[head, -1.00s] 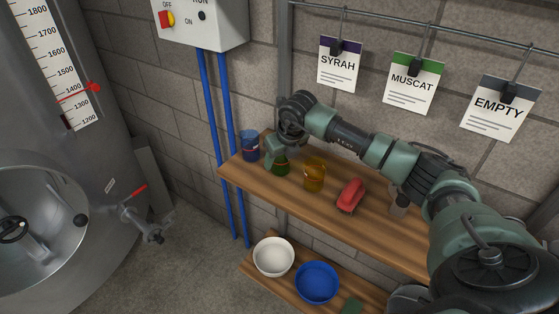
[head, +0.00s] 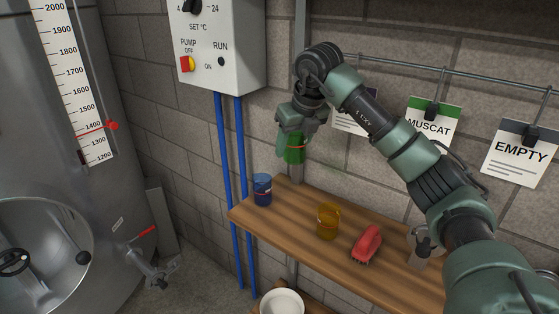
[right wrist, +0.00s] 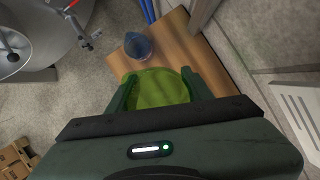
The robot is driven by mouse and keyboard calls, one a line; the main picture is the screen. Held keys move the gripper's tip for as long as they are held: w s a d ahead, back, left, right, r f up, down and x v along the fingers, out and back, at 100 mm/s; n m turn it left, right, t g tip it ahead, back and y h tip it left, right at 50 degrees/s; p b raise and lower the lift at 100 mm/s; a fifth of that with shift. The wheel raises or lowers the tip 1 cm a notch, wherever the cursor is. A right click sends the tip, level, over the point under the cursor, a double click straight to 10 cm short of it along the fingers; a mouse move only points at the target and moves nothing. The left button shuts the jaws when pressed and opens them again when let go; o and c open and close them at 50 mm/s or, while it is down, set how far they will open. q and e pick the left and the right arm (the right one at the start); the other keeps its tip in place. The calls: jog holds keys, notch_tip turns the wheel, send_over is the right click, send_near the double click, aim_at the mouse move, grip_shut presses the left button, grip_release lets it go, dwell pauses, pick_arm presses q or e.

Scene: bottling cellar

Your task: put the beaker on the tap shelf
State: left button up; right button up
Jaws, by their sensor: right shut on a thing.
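My right gripper (head: 292,140) is shut on a green beaker (head: 294,152) and holds it upright in the air above the left end of the wooden shelf. The green beaker (right wrist: 158,88) also shows between the fingers in the right wrist view. A blue beaker (head: 262,190) stands on the wooden shelf (head: 300,208) at its left end. An amber beaker (head: 328,221) stands further right on it. Which beaker the task means cannot be told from the pictures. A tap (head: 150,262) with a red handle sticks out from the steel tank. My left gripper is not in view.
A red brush (head: 367,244) lies on the shelf, right of the amber beaker. A white bowl (head: 282,303) sits on a lower shelf. Blue pipes (head: 232,180) run down the wall from the control box (head: 222,50). Label cards (head: 433,122) hang from a rail.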

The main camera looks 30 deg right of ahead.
jog(key=shift+r, duration=0.45)
jog(key=s+a+f+n+g+y, duration=0.2)
jog(key=s+a+f+n, duration=0.3)
jog(key=n, duration=0.4)
jog(key=s+a+f+n+g+y, duration=0.3)
jog(key=s+a+f+n, duration=0.15)
jog(key=a+n, duration=0.45)
jog(key=s+a+f+n+g+h, duration=0.2)
jog(key=s+f+n, duration=0.1)
jog(key=s+n, duration=0.4)
jog(key=s+a+f+n+g+h, duration=0.2)
jog(key=s+f+n, duration=0.2)
jog(key=s+n, duration=0.3)
jog(key=n, duration=0.4)
jog(key=shift+s+a+f+h, duration=0.2)
jog(key=shift+s+a+h, duration=0.1)
jog(key=shift+s+h, duration=0.1)
